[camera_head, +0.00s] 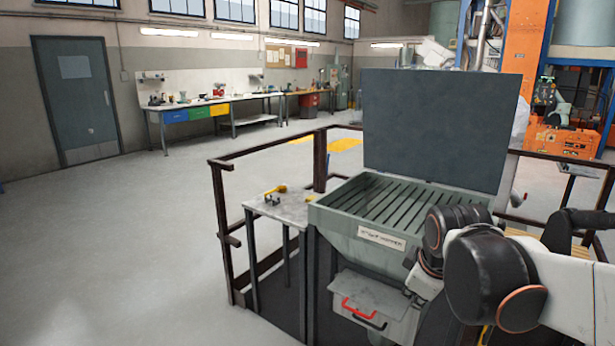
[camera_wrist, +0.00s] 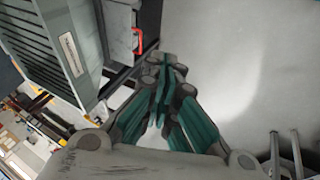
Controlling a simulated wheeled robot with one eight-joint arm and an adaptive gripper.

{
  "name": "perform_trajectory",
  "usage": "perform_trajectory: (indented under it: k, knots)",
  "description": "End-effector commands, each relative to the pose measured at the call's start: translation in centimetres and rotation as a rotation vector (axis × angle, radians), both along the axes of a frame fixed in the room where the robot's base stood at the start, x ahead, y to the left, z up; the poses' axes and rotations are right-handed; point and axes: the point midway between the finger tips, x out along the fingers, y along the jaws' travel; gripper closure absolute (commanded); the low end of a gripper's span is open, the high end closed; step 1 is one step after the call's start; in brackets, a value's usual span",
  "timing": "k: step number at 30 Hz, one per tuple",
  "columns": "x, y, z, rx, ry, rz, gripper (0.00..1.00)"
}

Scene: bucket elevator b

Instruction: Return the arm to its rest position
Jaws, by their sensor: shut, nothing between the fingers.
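My gripper (camera_wrist: 164,68) shows in the wrist view with its green-padded fingers drawn together and nothing between them. It hangs over pale floor beside the hopper. In the head view my arm reaches in from the right edge, bent in front of the hopper's right corner; I cannot make out the fingers there. The grey-green hopper (camera_head: 345,227) has a slatted grate on top and its dark lid (camera_head: 440,125) stands upright. The hopper also shows at the upper left of the wrist view (camera_wrist: 88,50).
A drawer box with a red handle (camera_head: 357,312) sits under the hopper. A small table (camera_head: 298,212) with yellow items stands left of it. Dark railings (camera_head: 218,225) enclose this spot. Open floor (camera_head: 110,240) lies to the left. A workbench (camera_head: 245,97) lines the back wall.

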Motion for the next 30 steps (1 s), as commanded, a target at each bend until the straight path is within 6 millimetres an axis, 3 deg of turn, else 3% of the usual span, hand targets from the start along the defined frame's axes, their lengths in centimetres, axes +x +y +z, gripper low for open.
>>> perform_trajectory:
  k: [1,6,15,21,30]
  knots:
    - [-1.7,0.2,0.3,0.033,-0.013,-0.054,1.0]
    - [-6.2,0.6,0.7,0.158,-0.06,-0.252,1.0]
    - [-13.0,1.4,-0.3,0.384,-0.127,-0.573,1.0]
    - [-15.1,1.6,-1.1,0.472,-0.148,-0.691,1.0]
    - [-15.5,1.6,-1.3,0.492,-0.151,-0.716,1.0]
